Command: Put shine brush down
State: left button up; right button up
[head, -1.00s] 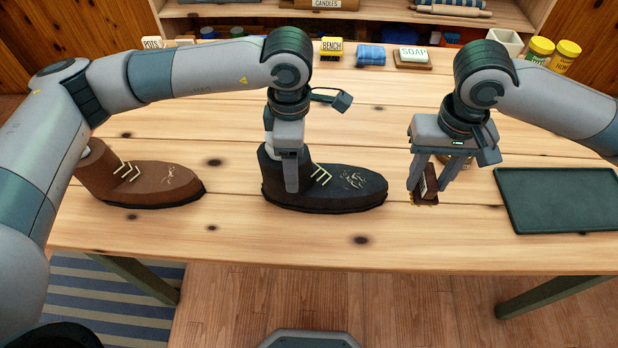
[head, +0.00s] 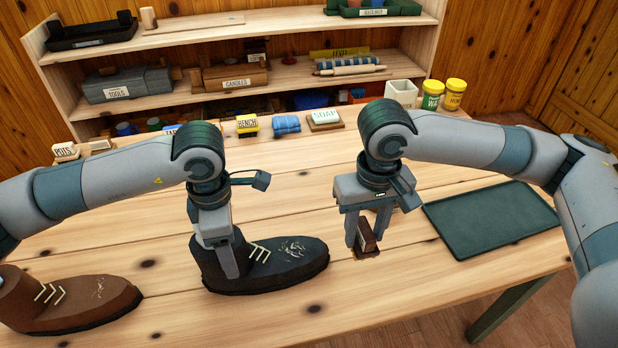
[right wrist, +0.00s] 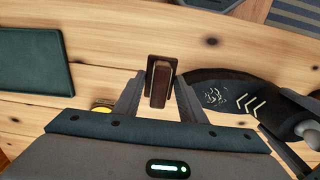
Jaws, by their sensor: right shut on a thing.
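The shine brush (head: 367,238), brown with a darker base, is held between the fingers of my right gripper (head: 365,234). In the right wrist view the brush (right wrist: 161,84) sits between both fingertips, over the tabletop; I cannot tell whether it touches the wood. It is apart from the black boot's toe (head: 300,255), to its right. My left gripper (head: 228,262) is at the black boot's shaft, one finger in front of it. The other finger is hidden, so its opening is unclear.
A dark green tray (head: 490,222) lies right of the brush. A brown boot (head: 75,305) is at the left. Soap (head: 326,118), a blue cloth (head: 286,124) and jars (head: 431,95) line the back.

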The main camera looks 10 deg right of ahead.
pick_arm(q)
jog(key=shift+s+d+f, duration=0.1)
jog(key=shift+s+f, duration=0.15)
pick_arm(e)
jog(key=s+d+r, duration=0.1)
jog(key=d, duration=0.5)
jog(key=shift+s+d+r, duration=0.15)
jog(key=shift+d+r, duration=0.15)
jog(key=shift+r, duration=0.05)
notch_tip(320, 180, down, 6)
jog(key=shift+f, duration=0.15)
jog(key=shift+f, duration=0.1)
jog(key=shift+f, duration=1.8)
jog(key=shift+f, duration=0.2)
jog(key=o, duration=1)
jog(key=shift+c, duration=0.2)
